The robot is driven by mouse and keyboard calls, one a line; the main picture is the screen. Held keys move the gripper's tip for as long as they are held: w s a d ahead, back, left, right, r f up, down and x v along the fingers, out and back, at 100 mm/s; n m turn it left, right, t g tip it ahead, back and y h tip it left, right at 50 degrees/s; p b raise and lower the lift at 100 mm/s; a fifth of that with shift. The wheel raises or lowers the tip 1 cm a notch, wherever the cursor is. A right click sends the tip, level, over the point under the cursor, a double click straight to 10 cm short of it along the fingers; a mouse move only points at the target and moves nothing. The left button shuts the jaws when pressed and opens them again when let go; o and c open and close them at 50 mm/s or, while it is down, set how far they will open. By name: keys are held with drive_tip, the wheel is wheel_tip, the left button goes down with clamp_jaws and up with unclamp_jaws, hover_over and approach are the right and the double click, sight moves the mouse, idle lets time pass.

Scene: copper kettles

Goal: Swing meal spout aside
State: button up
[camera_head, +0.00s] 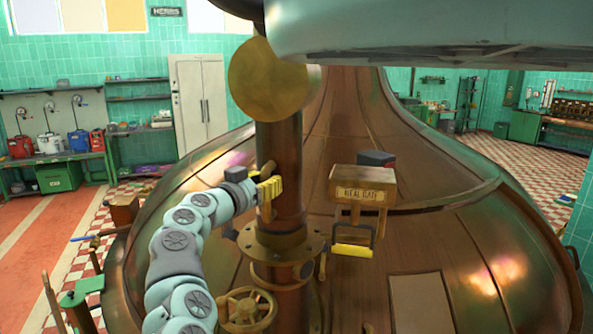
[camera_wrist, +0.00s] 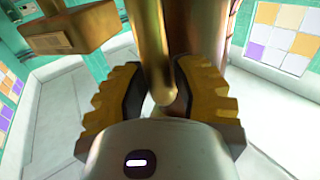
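The spout looks to be the upright copper pipe (camera_head: 280,170) with a round brass cap, standing in front of the big kettle; it also shows in the wrist view (camera_wrist: 205,30). A brass bar (camera_wrist: 150,50) hangs beside the pipe, its rounded lower end between my gripper's fingers. My gripper (camera_head: 268,188) is at the pipe's left side in the head view. In the wrist view my gripper's (camera_wrist: 160,95) yellow fingers stand apart either side of the bar. A gap shows left of the bar; contact on the right cannot be told.
A box labelled "MEAL GATE" (camera_head: 361,190) with a yellow-gripped handle (camera_head: 352,250) stands right of the pipe. A brass handwheel (camera_head: 247,309) is below the flange (camera_head: 280,240). The copper kettle (camera_head: 430,200) fills the middle. A bench with coloured cans (camera_head: 50,150) is far left.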

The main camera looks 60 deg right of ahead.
clamp_jaws()
drive_tip(key=shift+w+f+b, duration=0.1)
drive_tip(key=shift+f+b, duration=0.05)
drive_tip(key=shift+b, duration=0.2)
